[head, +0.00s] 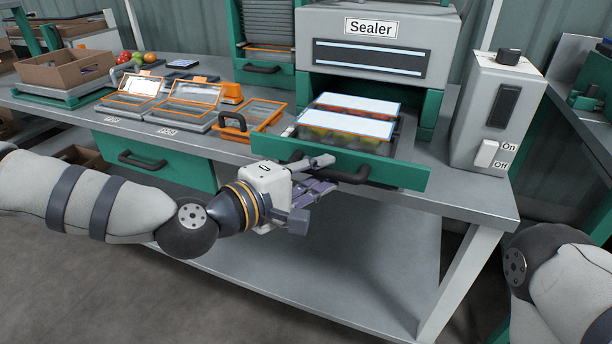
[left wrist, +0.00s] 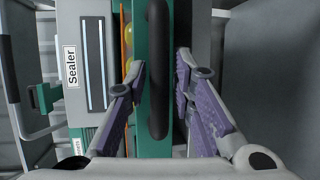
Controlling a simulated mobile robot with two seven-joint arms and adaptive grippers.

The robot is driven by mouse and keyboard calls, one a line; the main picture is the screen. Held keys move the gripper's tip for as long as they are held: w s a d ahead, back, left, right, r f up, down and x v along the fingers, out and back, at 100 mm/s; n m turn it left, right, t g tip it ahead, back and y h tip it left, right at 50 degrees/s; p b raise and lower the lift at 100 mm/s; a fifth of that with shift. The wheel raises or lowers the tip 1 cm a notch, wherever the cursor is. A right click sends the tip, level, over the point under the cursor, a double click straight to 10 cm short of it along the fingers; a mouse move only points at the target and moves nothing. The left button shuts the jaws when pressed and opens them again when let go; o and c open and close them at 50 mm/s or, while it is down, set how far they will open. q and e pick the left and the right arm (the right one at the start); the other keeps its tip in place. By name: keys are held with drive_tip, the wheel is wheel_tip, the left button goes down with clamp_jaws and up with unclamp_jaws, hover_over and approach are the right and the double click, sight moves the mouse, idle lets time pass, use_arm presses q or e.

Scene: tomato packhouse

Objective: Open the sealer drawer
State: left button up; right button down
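The sealer (head: 375,45) is a grey machine labelled "Sealer" at the back of the bench. Its green-fronted drawer (head: 405,177) stands out from the body, with film-topped trays (head: 345,125) of tomatoes inside. The drawer's black handle (head: 348,177) is on its front. My left gripper (head: 328,174) is at the handle's left part. In the left wrist view the handle (left wrist: 157,70) lies between the spread purple-padded fingers (left wrist: 160,75), with gaps on both sides. My right arm shows at the right edge, but its gripper is out of frame.
A control box (head: 495,110) with On and Off marks stands right of the sealer. Orange-rimmed hinged frames (head: 195,95) and an orange tray (head: 240,125) are to the left. Another green drawer (head: 180,172) is under the bench. The lower shelf (head: 350,270) is bare.

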use_arm(q)
drive_tip(key=v, duration=1.1)
